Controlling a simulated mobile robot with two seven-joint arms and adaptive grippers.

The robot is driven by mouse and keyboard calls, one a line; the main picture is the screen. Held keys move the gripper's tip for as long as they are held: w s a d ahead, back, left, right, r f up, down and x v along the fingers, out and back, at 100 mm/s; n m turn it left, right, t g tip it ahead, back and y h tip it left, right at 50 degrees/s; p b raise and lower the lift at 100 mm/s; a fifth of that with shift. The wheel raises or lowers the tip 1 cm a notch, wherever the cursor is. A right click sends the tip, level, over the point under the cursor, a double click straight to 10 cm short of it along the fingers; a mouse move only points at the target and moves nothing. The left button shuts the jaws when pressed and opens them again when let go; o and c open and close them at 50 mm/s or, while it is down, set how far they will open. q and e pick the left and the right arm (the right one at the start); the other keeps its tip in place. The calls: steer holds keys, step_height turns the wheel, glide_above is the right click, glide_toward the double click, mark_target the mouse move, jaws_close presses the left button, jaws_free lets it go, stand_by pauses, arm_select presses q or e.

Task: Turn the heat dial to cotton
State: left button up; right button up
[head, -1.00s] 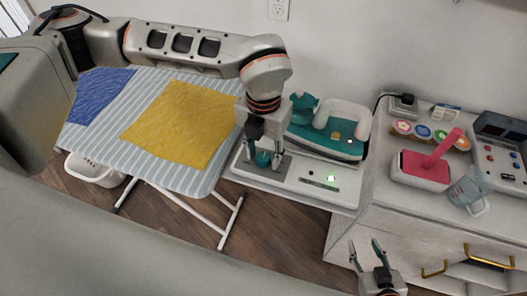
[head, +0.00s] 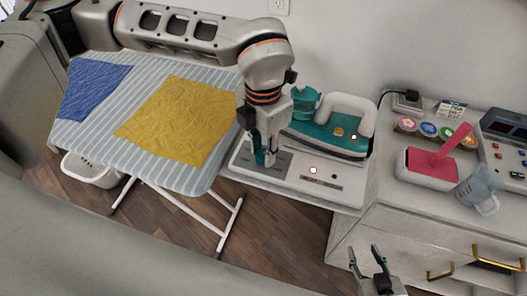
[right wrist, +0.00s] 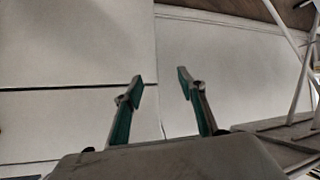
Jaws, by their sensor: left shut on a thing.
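The white iron station (head: 300,184) stands at the right end of the striped board, with a teal and white iron (head: 318,138) resting on it. My left gripper (head: 265,160) points down over the dark plate (head: 284,163) at the station's left end. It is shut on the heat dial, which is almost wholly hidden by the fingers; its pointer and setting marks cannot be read. A small light (head: 313,170) on the station's front glows whitish red. My right gripper (head: 365,253) is open and empty in front of the cabinet; it also shows in the right wrist view (right wrist: 159,82).
The ironing board (head: 88,133) carries a blue cloth (head: 93,86) and a yellow cloth (head: 172,118).

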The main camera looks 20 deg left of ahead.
arm_select(q)
steer(key=m+b, duration=0.1)
steer(key=m, duration=0.2)
steer(key=shift+m, duration=0.3)
steer(key=shift+w+m+b, duration=0.1)
steer(key=shift+m+b, duration=0.3)
steer(key=shift+m, duration=1.3)
arm_select(e)
steer(key=shift+s+f, duration=0.2)
steer(key=shift+f, duration=0.55)
steer(key=shift+s+f, duration=0.2)
steer(key=shift+f, duration=0.5)
arm_select(q)
steer(key=shift+r, duration=0.1)
steer(key=o, duration=1)
steer(key=shift+o, duration=0.4)
